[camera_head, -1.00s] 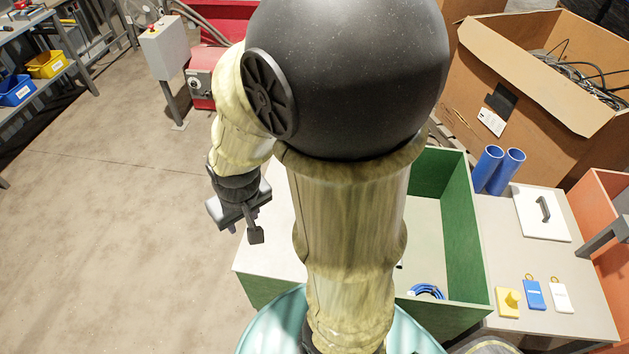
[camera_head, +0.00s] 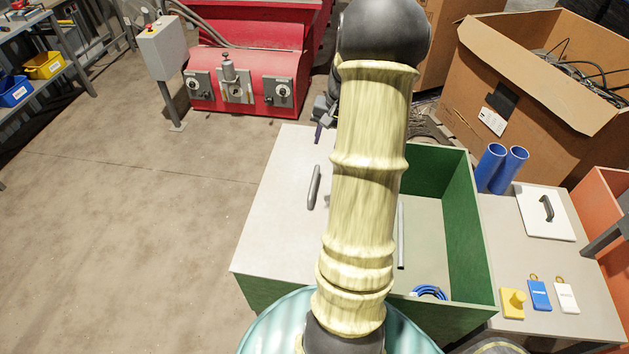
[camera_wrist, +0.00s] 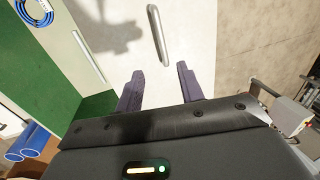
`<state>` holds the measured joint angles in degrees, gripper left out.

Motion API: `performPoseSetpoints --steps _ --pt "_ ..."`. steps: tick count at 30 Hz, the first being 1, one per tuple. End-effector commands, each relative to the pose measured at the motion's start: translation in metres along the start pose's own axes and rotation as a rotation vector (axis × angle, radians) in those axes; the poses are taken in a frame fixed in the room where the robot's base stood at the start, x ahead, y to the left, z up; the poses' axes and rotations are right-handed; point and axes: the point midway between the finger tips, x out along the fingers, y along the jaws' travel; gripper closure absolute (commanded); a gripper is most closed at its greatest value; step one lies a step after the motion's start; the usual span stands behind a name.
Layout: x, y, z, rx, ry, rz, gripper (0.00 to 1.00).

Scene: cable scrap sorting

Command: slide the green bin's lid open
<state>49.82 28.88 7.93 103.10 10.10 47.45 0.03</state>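The green bin (camera_head: 462,235) stands in front of me in the head view. Its white lid (camera_head: 275,225) covers the left part, and the right part is open with a coil of blue cable (camera_head: 428,292) inside. The lid's grey bar handle (camera_head: 313,187) shows left of my arm, and again in the wrist view (camera_wrist: 157,35). My gripper (camera_wrist: 160,78) is open and empty over the lid, its two fingers apart and the handle beyond their tips, not between them. In the head view my gripper (camera_head: 320,132) is partly hidden behind my arm at the lid's far end.
A side table (camera_head: 560,255) at right holds blue tubes (camera_head: 497,170), a white panel with handle (camera_head: 546,215) and small tags. A cardboard box (camera_head: 545,100) with cables stands behind it. A red machine (camera_head: 245,75) stands at the back. The floor at left is clear.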

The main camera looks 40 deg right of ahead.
Motion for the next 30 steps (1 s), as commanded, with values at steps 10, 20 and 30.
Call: performPoseSetpoints --steps 10,20,30 --pt "0.002 -0.001 0.001 -0.002 0.0 0.001 0.62" --pt "0.043 -0.002 0.002 -0.005 -0.005 0.001 0.62" --pt "0.103 -0.002 0.002 -0.005 -0.004 0.001 0.62"
